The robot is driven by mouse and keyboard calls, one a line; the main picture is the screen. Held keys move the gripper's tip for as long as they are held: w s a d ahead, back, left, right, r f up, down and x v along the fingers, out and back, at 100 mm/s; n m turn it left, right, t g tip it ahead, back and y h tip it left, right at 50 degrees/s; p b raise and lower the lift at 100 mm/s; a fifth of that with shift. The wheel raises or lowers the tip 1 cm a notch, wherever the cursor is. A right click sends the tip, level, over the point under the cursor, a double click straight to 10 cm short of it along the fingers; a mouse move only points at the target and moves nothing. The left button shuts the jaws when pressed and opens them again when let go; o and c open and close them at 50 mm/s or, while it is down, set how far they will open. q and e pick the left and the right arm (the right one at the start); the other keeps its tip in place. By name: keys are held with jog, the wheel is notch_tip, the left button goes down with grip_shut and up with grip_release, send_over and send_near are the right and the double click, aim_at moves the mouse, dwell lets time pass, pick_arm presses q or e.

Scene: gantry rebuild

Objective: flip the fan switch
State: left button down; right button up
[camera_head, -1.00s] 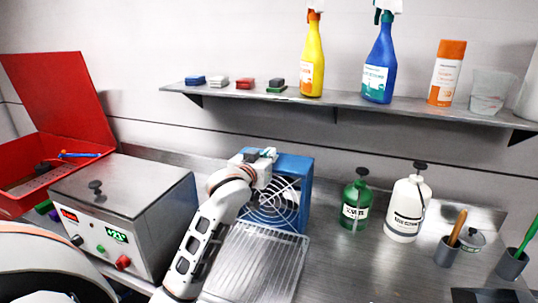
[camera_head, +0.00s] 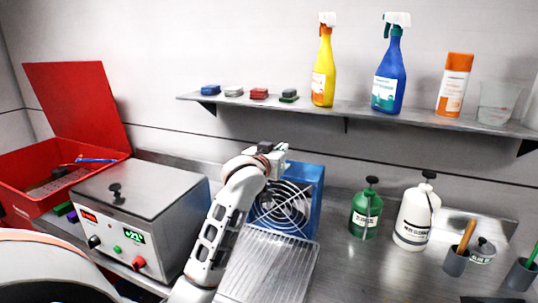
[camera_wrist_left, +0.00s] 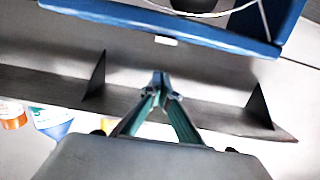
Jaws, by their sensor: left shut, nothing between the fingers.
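The blue fan (camera_head: 318,185) stands on the steel bench behind a wire rack, its round grille facing the front. My left gripper (camera_head: 284,148) is at the fan's top left edge, above its housing, partly hidden by my own wrist. In the left wrist view the blue fan housing (camera_wrist_left: 200,33) crosses the top. A small white part (camera_wrist_left: 166,41), possibly the switch, sits at its edge. The left gripper's green fingertips (camera_wrist_left: 161,78) are together and empty, apart from the white part in that picture. My right gripper is not in view.
A grey device (camera_head: 150,215) with a display and an open red box (camera_head: 75,100) stand to the left. Green (camera_head: 366,215) and white (camera_head: 413,215) bottles stand right of the fan. A shelf (camera_head: 350,106) with spray bottles runs along the wall above.

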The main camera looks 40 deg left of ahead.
pick_arm(q)
jog(key=r+v, duration=0.2)
jog(key=v, duration=0.7)
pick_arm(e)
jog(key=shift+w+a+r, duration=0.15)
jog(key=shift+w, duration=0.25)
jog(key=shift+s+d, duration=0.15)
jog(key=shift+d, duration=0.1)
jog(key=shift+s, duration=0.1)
